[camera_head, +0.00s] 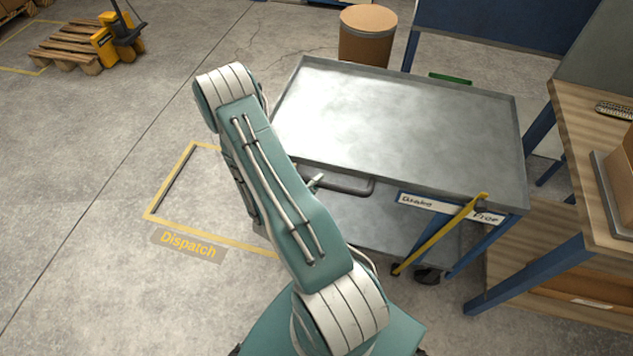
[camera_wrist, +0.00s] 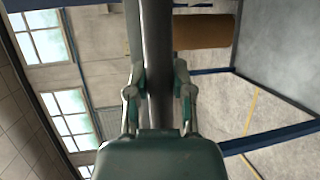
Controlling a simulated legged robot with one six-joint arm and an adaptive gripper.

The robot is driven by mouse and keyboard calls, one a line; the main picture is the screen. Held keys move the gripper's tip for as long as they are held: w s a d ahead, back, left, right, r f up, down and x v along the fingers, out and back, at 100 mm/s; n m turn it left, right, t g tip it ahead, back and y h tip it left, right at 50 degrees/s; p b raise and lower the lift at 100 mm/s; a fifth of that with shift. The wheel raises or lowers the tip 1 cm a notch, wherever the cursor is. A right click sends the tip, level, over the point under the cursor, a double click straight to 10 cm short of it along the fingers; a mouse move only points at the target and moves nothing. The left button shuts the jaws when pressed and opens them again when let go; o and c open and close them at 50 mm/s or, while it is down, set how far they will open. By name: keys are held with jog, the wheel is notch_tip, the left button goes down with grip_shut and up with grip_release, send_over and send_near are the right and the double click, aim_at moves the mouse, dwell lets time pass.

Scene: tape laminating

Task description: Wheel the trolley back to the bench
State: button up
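The trolley (camera_head: 400,115) has a grey metal top tray with a raised rim and a lower shelf. Its dark bar handle (camera_head: 350,188) is on the near side. A yellow lever (camera_head: 440,234) slants across a white label on the near right, its upper end by the word "Free". My gripper (camera_head: 315,182) is at the handle, mostly hidden by my arm. In the wrist view its fingers (camera_wrist: 160,92) lie on both sides of the dark bar (camera_wrist: 158,45) and look closed on it. The bench (camera_head: 575,130), wood-topped with blue legs, stands right of the trolley, with a narrow gap between.
A yellow floor outline marked "Dispatch" (camera_head: 188,245) lies left of the trolley, partly behind my arm. A brown drum (camera_head: 367,38) stands behind the trolley. A pallet (camera_head: 65,52) with a yellow pallet jack (camera_head: 112,40) is far left. The left floor is open.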

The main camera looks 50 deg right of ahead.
jog(key=o, duration=0.4)
jog(key=shift+s+f, duration=0.15)
jog(key=shift+s, duration=0.2)
jog(key=shift+o, duration=0.2)
jog(key=shift+d, duration=0.1)
jog(key=shift+w, duration=0.1)
jog(key=a+r, duration=0.2)
jog(key=a, duration=1)
jog(key=shift+w+d+r, duration=0.1)
jog(key=shift+r, duration=0.05)
